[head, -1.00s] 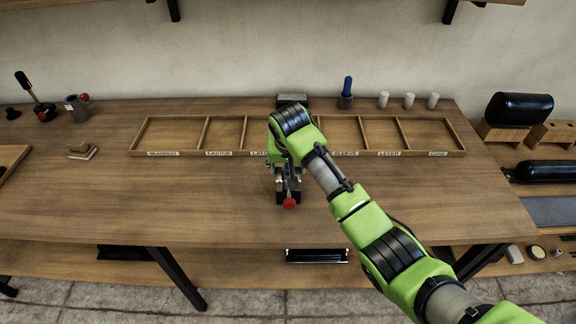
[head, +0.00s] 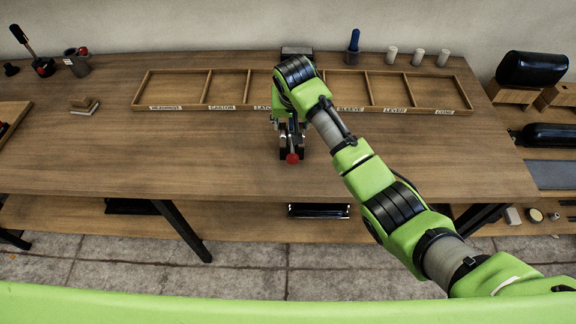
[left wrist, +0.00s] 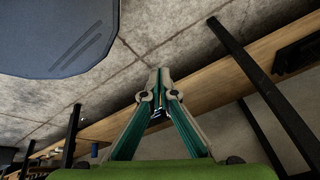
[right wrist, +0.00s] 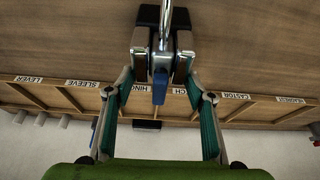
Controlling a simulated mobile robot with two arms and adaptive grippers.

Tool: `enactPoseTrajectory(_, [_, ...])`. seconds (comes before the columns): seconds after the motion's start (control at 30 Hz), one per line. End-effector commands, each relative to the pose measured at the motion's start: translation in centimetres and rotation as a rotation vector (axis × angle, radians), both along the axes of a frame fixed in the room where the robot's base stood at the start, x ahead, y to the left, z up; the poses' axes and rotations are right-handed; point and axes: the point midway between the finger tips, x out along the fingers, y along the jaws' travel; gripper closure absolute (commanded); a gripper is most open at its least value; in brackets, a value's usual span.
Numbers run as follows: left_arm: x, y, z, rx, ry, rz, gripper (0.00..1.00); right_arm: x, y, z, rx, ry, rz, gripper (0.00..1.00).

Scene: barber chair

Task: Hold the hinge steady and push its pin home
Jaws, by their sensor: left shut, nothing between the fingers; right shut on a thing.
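My right gripper (head: 291,126) reaches down over the bench middle. In the right wrist view its fingers (right wrist: 162,62) are shut on a small grey and dark piece (right wrist: 160,62) between them, which looks like the hinge. A blue part (right wrist: 159,86) sticks out below it; I cannot tell whether this is the pin. A bright metal rod (right wrist: 166,18) runs above it, and a red ball knob (head: 292,158) shows in front in the head view. Arm and fingers hide most of this. My left gripper (left wrist: 157,80) is shut and empty, away from the hinge; the head view does not show it.
A wooden tray (head: 190,108) with labelled compartments stands behind on the bench (head: 170,160). A blue-handled tool (head: 354,40) and white cylinders (head: 417,57) stand at the back. The bench front is mostly clear. In the left wrist view a bench leg (left wrist: 265,85) stands right of the fingers.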

Motion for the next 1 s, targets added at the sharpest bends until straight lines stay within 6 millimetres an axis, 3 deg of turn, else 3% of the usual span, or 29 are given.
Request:
enactPoseTrajectory(0.03, [3.6, -0.3, 2.1, 0.018, -0.103, -0.086, 1.0, 0.0, 0.0, 0.0, 0.0, 0.0, 0.0, 1.0])
enactPoseTrajectory(0.2, [13.4, -3.1, 11.3, 0.114, -0.46, -0.405, 1.0, 0.0, 0.0, 0.0, 0.0, 0.0, 0.0, 1.0])
enactPoseTrajectory(0.3, [17.5, -5.5, 17.8, 0.189, -0.669, -0.585, 1.0, 0.0, 0.0, 0.0, 0.0, 0.0, 0.0, 1.0])
enactPoseTrajectory(0.4, [20.1, -8.2, 24.7, 0.275, -0.875, -0.757, 1.0, 0.0, 0.0, 0.0, 0.0, 0.0, 0.0, 1.0])
enactPoseTrajectory(0.5, [21.2, -10.9, 31.0, 0.363, -1.059, -0.904, 1.0, 0.0, 0.0, 0.0, 0.0, -0.001, 0.0, 1.0])
enactPoseTrajectory(0.6, [21.2, -13.1, 36.0, 0.443, -1.209, -1.02, 1.0, 0.0, 0.0, 0.0, 0.0, -0.001, 0.0, 1.0])
enactPoseTrajectory(0.7, [20.8, -14.7, 39.6, 0.503, -1.315, -1.098, 1.0, 0.0, 0.0, 0.0, 0.0, -0.001, 0.0, 1.0])
enactPoseTrajectory(0.83, [20.4, -15.8, 41.9, 0.548, -1.388, -1.153, 1.0, 0.0, 0.0, 0.1, 0.0, -0.001, 0.0, 1.0])
enactPoseTrajectory(1.0, [21.3, -17.0, 42.6, 0.561, -1.411, -1.165, 1.0, 0.0, 0.0, 0.1, 0.0, -0.001, 0.0, 1.0])
